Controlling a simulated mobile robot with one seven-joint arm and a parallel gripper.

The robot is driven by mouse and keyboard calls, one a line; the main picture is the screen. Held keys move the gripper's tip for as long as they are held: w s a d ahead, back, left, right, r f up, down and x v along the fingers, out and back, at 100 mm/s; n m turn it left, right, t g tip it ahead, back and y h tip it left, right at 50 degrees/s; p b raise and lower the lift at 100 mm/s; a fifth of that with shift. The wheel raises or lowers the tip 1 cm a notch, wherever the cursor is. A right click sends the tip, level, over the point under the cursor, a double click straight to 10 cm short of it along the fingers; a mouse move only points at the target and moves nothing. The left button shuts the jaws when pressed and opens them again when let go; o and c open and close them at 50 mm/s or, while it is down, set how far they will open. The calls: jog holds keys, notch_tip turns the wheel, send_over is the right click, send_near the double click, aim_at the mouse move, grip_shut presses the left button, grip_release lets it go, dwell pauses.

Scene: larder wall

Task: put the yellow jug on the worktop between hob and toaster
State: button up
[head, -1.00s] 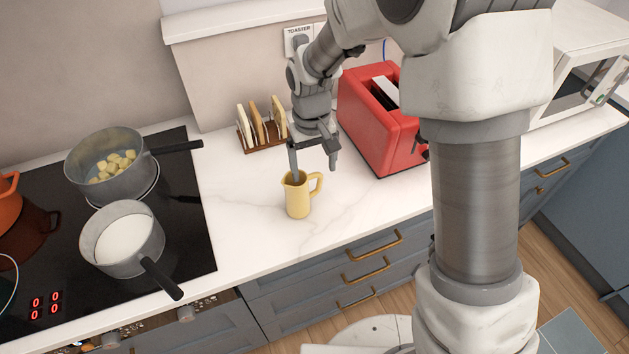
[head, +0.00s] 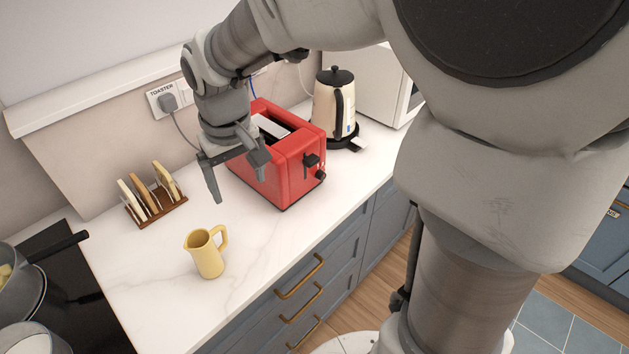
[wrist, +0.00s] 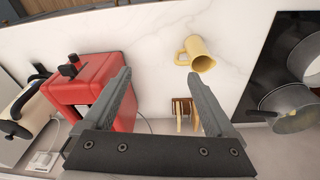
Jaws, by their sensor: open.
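The yellow jug (head: 208,256) stands upright on the white marble worktop (head: 150,300), between the black hob (head: 75,305) on the left and the red toaster (head: 290,170) on the right. Its handle points toward the toaster side. My gripper (head: 236,182) is open and empty, above the worktop and in front of the toaster, apart from the jug. In the wrist view the jug (wrist: 195,55) lies beyond the open fingers (wrist: 157,100), and the toaster (wrist: 95,85) is behind the left finger.
A toast rack (head: 152,208) with bread slices stands near the wall behind the jug. A cream kettle (head: 335,108) stands right of the toaster. Pans (head: 22,285) are on the hob. The toaster's plug (head: 168,102) is in the wall. Clear worktop surrounds the jug.

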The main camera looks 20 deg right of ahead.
jog(key=s+d+r+m+t, duration=0.1)
jog(key=s+d+r+t, duration=0.1)
jog(key=s+d, duration=0.3)
jog(key=s+d+r+m+t, duration=0.1)
jog(key=s+d+r, duration=0.3)
jog(key=s, duration=0.6)
jog(key=shift+d+r+m+t, duration=0.4)
jog(key=shift+d+m, duration=0.1)
jog(key=c, duration=0.6)
jog(key=shift+a, duration=0.15)
jog(key=shift+c, duration=0.3)
